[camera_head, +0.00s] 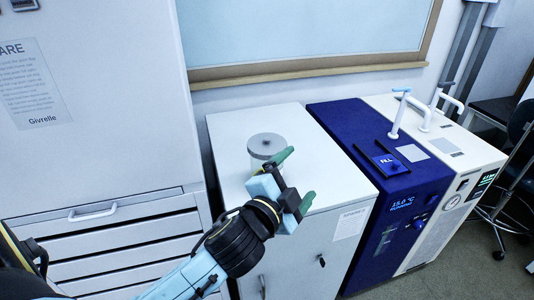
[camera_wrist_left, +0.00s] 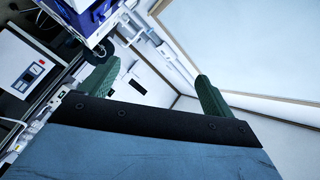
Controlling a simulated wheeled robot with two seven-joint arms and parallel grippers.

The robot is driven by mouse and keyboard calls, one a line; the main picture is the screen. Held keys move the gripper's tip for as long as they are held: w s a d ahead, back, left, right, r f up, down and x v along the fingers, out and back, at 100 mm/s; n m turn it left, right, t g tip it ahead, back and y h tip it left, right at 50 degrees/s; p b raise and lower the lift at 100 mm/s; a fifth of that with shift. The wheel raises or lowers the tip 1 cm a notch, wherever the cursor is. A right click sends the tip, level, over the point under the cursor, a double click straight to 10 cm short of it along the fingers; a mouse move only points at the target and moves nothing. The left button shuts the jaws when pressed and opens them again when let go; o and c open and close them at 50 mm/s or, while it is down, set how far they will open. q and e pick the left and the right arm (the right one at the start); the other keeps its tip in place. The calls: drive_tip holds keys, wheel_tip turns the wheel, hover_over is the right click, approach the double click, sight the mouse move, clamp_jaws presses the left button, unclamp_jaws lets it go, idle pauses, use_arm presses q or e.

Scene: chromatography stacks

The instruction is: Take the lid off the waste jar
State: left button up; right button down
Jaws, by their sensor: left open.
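The waste jar (camera_head: 256,162) is a pale, see-through jar standing on top of the white cabinet. Its grey round lid (camera_head: 266,144) with a small dark knob sits on top of it. My left gripper (camera_head: 296,180) is open, with its green fingers apart and nothing seen between them. It is in front of and to the right of the jar, and it hides part of the jar's lower right side. In the left wrist view, my left gripper (camera_wrist_left: 157,88) shows both green fingers spread wide. I cannot make out the jar there. My right gripper is not in view.
The white cabinet top (camera_head: 325,160) is clear around the jar. A blue unit (camera_head: 335,118) with a FILL panel and a white unit with pipes stand to the right. A tall drawer cabinet (camera_head: 100,130) is at left. A wood-framed window is behind.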

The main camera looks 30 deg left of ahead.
use_arm(q)
drive_tip(key=w+d+r+m+t+h, duration=0.2)
drive_tip(key=d+r+m+t+h, duration=0.3)
drive_tip(key=r+m+h, duration=0.45)
drive_tip(key=s+d+r+m+g+h, duration=0.25)
drive_tip(key=d+m+g+h, duration=0.35)
drive_tip(key=m, duration=0.6)
drive_tip(key=s+d+r+m+g+h, duration=0.25)
drive_tip(key=d+m+g+h, duration=0.25)
drive_tip(key=m+g, duration=0.45)
drive_tip(key=m+g+y, duration=0.3)
drive_tip(key=m+y, duration=1.2)
drive_tip(key=y, duration=0.8)
approach(260, 146)
drive_tip(key=x, duration=0.8)
